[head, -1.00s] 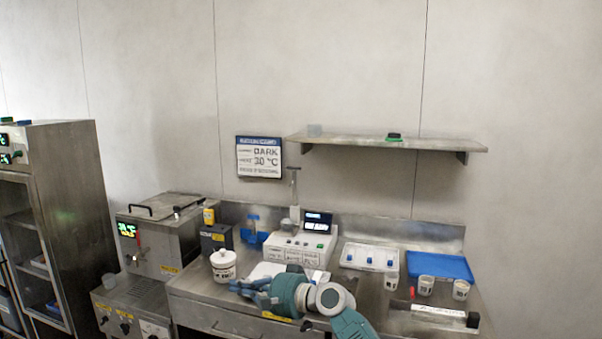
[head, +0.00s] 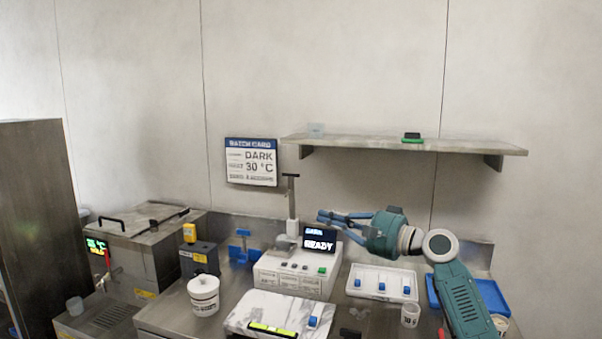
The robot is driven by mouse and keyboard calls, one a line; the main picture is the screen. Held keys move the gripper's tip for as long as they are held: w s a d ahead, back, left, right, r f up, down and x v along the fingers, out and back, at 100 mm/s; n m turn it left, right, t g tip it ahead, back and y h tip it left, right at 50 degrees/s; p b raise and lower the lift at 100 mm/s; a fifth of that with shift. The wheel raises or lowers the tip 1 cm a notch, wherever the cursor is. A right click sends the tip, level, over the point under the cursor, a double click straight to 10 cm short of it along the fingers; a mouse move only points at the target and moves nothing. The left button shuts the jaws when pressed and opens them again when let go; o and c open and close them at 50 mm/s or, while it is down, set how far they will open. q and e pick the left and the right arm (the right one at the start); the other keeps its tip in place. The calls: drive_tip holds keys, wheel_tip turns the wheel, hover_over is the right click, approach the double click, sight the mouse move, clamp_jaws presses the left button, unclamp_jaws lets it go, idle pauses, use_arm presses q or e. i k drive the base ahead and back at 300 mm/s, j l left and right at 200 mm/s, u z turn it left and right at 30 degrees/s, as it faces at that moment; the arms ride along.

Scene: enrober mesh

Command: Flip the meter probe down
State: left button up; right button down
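The meter (head: 295,275) is a white box on the bench with buttons and a dark display (head: 319,240) reading "DARK" and "READY". A grey upright post with a short crossbar on top, apparently the meter probe (head: 291,200), rises behind the box. A small grey part sits at its foot; its exact form is hard to tell. My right gripper (head: 321,217) is above the display, to the right of the post, with its blue fingers pointing left. The fingers look parted and empty, and apart from the post. My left gripper is not in view.
A marble slab (head: 275,310) with a green-yellow level lies in front of the meter. A white tub (head: 203,295) stands left, a white tray with blue pieces (head: 381,283) right, beside a blue tray (head: 433,291) partly behind my arm. A wall shelf (head: 400,147) hangs above.

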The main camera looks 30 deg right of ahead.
sight(292, 191)
drive_tip(key=i+l, duration=1.05)
